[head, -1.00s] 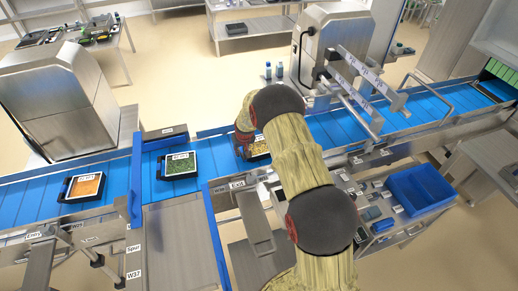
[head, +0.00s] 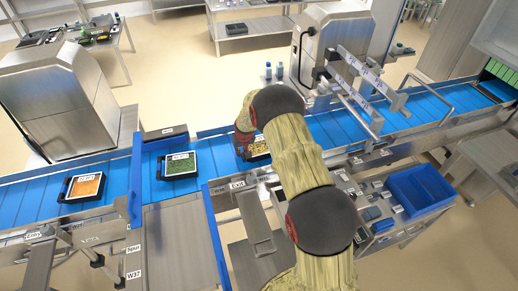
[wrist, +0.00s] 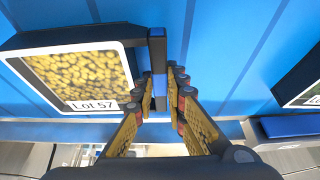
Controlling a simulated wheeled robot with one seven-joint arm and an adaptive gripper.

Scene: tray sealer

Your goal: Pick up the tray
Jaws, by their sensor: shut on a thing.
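The tray (wrist: 62,38) is black with a white-edged top, yellow chunks inside and a label reading "Lot 57". It fills the upper left of the wrist view and lies on the blue conveyor. My gripper (wrist: 161,90) is shut on the upright dark tab at the tray's right edge, one finger on each side. In the head view the tray (head: 260,148) is partly hidden behind my arm, and the gripper is mostly hidden too.
On the blue belt (head: 330,128) stand a tray of green food (head: 181,166) and a tray of orange food (head: 84,186) to the left. A blue upright guard (head: 134,180) stands between those two. A rail frame (head: 360,85) and a blue bin (head: 418,190) are to the right.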

